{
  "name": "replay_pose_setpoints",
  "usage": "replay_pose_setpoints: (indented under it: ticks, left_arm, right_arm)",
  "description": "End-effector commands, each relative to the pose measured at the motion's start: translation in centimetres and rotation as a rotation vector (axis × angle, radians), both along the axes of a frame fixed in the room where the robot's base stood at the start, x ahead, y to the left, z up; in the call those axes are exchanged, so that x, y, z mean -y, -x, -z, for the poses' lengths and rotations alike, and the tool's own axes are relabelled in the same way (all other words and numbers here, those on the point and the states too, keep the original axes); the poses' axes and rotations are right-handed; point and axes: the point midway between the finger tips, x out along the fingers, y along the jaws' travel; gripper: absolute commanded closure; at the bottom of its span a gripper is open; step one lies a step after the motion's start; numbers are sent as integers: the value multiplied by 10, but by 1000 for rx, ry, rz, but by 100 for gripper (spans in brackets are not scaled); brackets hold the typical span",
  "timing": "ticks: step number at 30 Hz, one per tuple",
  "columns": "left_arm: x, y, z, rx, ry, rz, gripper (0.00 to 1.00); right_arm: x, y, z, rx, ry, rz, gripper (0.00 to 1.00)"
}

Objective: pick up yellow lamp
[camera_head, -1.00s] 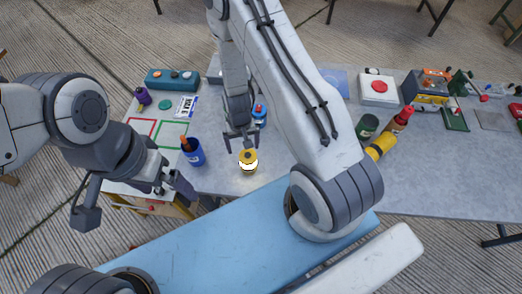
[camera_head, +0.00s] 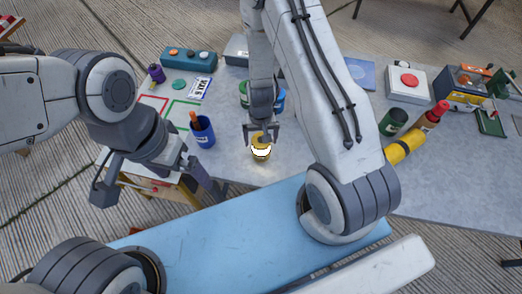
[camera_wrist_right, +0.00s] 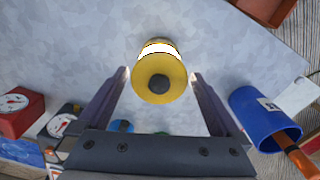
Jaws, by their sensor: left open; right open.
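The yellow lamp (camera_head: 261,152), a short yellow cylinder with a bright white band, stands on the grey table near its front edge. It also shows in the right wrist view (camera_wrist_right: 158,88), with a dark round knob on its end facing the camera. My right gripper (camera_head: 261,131) is open above the lamp, its fingers on either side of the lamp's upper part. In the wrist view the lamp lies between the fingertips with a gap on both sides. My left gripper (camera_head: 205,182) is open and empty off the table's front left, away from the lamp.
A blue cup (camera_head: 203,133) holding an orange-handled tool stands left of the lamp. A green container (camera_head: 244,93) stands behind my right gripper. A yellow cylinder (camera_head: 405,147), a red bottle (camera_head: 432,115) and a dark green can (camera_head: 393,122) are to the right.

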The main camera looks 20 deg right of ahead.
Motion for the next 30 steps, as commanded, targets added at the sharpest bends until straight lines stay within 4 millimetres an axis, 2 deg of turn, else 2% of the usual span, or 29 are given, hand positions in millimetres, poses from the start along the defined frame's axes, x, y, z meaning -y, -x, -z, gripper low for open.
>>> replay_pose_setpoints:
  ticks: [1, 4, 14, 17, 18, 22, 30]
  left_arm:
    - [0, 0, 16, 0, 0, -1, 0]
    - [0, 0, 27, 0, 0, 0, 0]
    - [0, 0, 28, 0, 0, 1, 0]
    - [0, 0, 28, 0, 0, 1, 0]
    - [0, 0, 28, 0, 0, 1, 0]
    - [0, 0, 28, 0, 0, 1, 0]
    - [0, 0, 27, 0, 0, 1, 0]
  right_arm:
    - [1, 1, 14, 0, 0, 0, 0]
    - [1, 1, 25, 0, 0, -1, 0]
    - [1, 1, 27, 0, 0, -1, 0]
    - [0, 1, 27, 0, 0, -1, 34]
    - [0, 1, 27, 0, 0, -1, 50]
    - [0, 1, 27, 0, 0, 0, 99]
    - [0, 1, 26, 0, 0, 0, 100]
